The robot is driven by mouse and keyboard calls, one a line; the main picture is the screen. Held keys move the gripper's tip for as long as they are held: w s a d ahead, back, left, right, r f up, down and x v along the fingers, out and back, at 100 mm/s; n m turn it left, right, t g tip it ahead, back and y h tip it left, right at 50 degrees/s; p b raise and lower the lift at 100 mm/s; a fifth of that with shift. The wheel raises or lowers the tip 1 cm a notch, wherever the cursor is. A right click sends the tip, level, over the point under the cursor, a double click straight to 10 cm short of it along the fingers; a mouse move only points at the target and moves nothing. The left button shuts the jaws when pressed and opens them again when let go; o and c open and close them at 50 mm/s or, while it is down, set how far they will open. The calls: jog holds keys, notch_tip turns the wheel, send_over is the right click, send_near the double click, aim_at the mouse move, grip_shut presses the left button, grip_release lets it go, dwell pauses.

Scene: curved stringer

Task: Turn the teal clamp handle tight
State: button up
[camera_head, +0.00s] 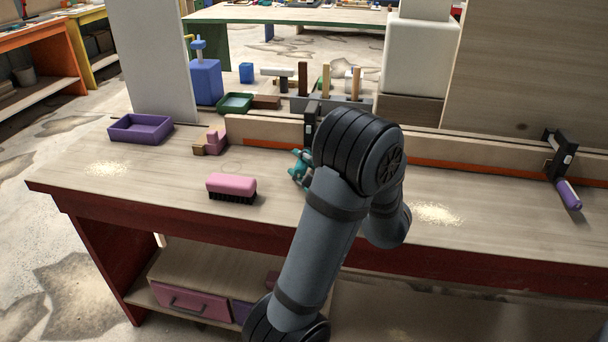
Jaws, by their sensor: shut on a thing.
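A dark bar clamp (311,118) stands at the wooden strip on the workbench, left of my arm. Teal parts (299,167) show just below it, at the left edge of my arm; they appear to be the teal clamp handle with my gripper (304,176) around it. My gripper is shut on the handle. My forearm and wrist hide most of the gripper and the handle, so the exact grip and the handle's angle cannot be seen.
A pink brush (231,187) lies left of the gripper on the bench (150,190). A purple tray (140,129) and a pink block (214,140) sit farther left. A second clamp with a purple handle (568,194) is at the far right. A tool rack (330,104) stands behind.

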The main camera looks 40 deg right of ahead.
dwell(0.3)
jog(key=o, duration=0.9)
jog(key=shift+s, duration=0.1)
jog(key=s, duration=0.4)
jog(key=s+a+r, duration=0.1)
jog(key=s, duration=0.6)
jog(key=shift+s+a+r, duration=0.25)
jog(key=shift+s+a, duration=0.1)
jog(key=shift+c, duration=0.2)
